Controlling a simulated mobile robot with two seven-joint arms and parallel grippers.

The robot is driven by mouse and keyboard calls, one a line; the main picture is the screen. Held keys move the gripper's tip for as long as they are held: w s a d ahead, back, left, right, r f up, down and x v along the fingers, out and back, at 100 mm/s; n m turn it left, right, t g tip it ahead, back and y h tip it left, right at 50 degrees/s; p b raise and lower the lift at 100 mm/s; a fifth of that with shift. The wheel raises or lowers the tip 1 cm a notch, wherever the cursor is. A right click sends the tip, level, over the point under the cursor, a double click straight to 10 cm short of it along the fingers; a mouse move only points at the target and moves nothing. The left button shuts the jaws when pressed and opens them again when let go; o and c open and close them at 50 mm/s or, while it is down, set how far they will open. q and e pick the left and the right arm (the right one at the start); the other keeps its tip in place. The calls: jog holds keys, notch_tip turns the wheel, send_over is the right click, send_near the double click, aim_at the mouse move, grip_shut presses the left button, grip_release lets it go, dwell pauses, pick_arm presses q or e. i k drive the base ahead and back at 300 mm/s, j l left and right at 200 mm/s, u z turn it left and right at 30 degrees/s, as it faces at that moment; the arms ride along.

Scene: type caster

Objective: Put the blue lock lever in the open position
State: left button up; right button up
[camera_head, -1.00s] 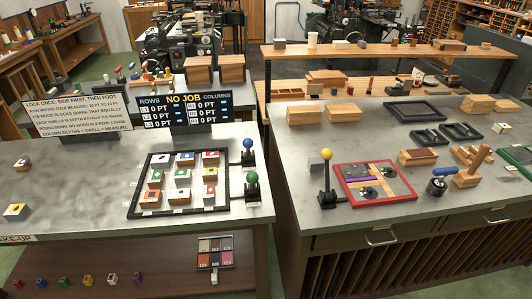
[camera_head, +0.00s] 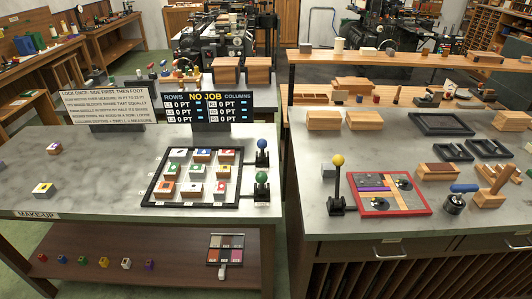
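The blue lock lever (camera_head: 262,148) is a blue ball on a short dark stem in a black base. It stands at the right edge of the left table, beside the upper right corner of the black tray frame (camera_head: 156,176). Its ball is up and the stem looks about upright. A green-balled lever (camera_head: 262,181) stands just in front of it, also about upright. Neither of my grippers shows in the head view.
A gap separates this table from the right bench, which has a yellow-balled lever (camera_head: 338,162) and a red-framed tray (camera_head: 428,208).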

aim_at(262, 144)
jog(key=i+j+u, duration=0.25)
jog(key=j, duration=0.2)
jog(key=i+j+u, duration=0.2)
jog(key=i+j, duration=0.2)
